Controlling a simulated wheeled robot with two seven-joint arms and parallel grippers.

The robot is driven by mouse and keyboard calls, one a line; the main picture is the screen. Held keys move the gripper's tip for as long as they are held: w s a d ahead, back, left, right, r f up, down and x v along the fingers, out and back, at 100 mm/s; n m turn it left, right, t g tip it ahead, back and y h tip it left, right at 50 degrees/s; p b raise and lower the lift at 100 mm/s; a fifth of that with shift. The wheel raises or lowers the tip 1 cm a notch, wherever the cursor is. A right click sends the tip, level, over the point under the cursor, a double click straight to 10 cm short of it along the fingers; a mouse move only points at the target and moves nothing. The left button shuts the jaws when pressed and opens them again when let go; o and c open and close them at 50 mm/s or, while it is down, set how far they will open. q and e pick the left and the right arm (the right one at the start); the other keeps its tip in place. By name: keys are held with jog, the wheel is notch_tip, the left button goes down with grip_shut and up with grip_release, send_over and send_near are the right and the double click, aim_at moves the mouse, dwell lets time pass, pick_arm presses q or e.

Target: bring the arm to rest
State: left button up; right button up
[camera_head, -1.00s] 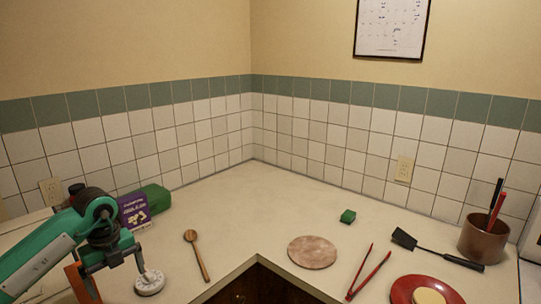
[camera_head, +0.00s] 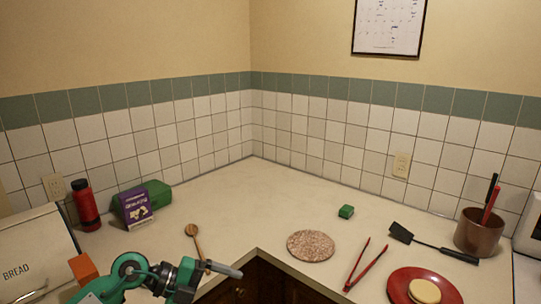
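My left arm comes in low at the left, and its gripper (camera_head: 222,268) is seen side-on over the counter's front edge, pointing right. One grey finger shows clearly; I cannot tell the gap to the other finger. Nothing is visibly held. A wooden spoon (camera_head: 196,243) lies just behind the gripper, its handle partly hidden. My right gripper is not in view.
A bread box (camera_head: 28,258), orange block (camera_head: 83,268), red bottle (camera_head: 86,205), purple box (camera_head: 138,204) and green object (camera_head: 161,193) are at left. A round board (camera_head: 311,246), tongs (camera_head: 366,264), red plate (camera_head: 402,285) and spatula (camera_head: 432,244) lie right. The middle back counter is clear.

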pick_arm(q)
jog(key=s+d+r+n+t+h, duration=0.2)
jog(key=d+r+n+t+h, duration=0.15)
jog(key=d+r+h, duration=0.2)
jog(key=w+a+r+n+t+y, duration=0.1)
jog(key=a+r+n+t, duration=0.3)
jog(key=n+t, duration=0.6)
jog(key=s+a+f+n+y, duration=0.4)
jog(key=a+f+n+y, duration=1)
jog(key=f+y, duration=0.35)
jog(key=s+f+n+g, duration=0.1)
jog(key=s+f+g, duration=0.55)
jog(key=s, duration=0.45)
jog(key=s+f+g, duration=0.5)
jog(key=s+f, duration=0.3)
jog(key=s, duration=0.4)
notch_tip(320, 180, down, 28)
jog(key=g, duration=0.1)
jog(key=s+a+f+g, duration=0.1)
jog(key=s+a+f, duration=0.1)
jog(key=s+f, duration=1.7)
notch_tip(320, 180, down, 3)
jog(key=shift+a+r, duration=0.2)
jog(key=shift+a, duration=0.2)
